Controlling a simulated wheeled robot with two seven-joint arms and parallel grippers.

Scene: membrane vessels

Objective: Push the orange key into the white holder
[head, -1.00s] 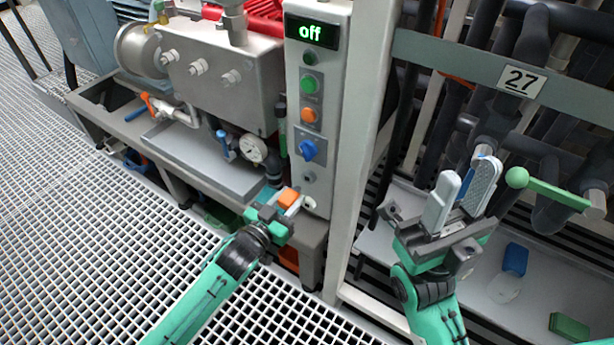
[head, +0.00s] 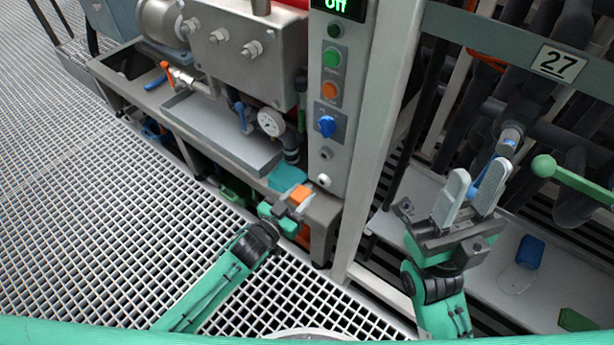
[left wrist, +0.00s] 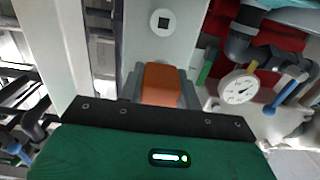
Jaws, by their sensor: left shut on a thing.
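The orange key (head: 300,194) is a small block between the fingers of my left gripper (head: 294,204), which is shut on it. The orange key (left wrist: 160,84) also shows in the left wrist view, above the dark gripper edge; its front end is hidden. The white holder (head: 324,181) is a small socket low on the grey control panel. In the left wrist view, the white holder (left wrist: 163,22) has a dark square hole and looks empty. The key is apart from it, just left of and below it in the head view. My right gripper (head: 474,182) is open and empty.
The control panel (head: 333,105) carries green and orange buttons and a blue switch (head: 327,125). A pressure gauge (head: 271,122) and pipes stand left of it. A grey frame post (head: 380,120) rises just right of the panel. Floor grating (head: 110,230) is clear at left.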

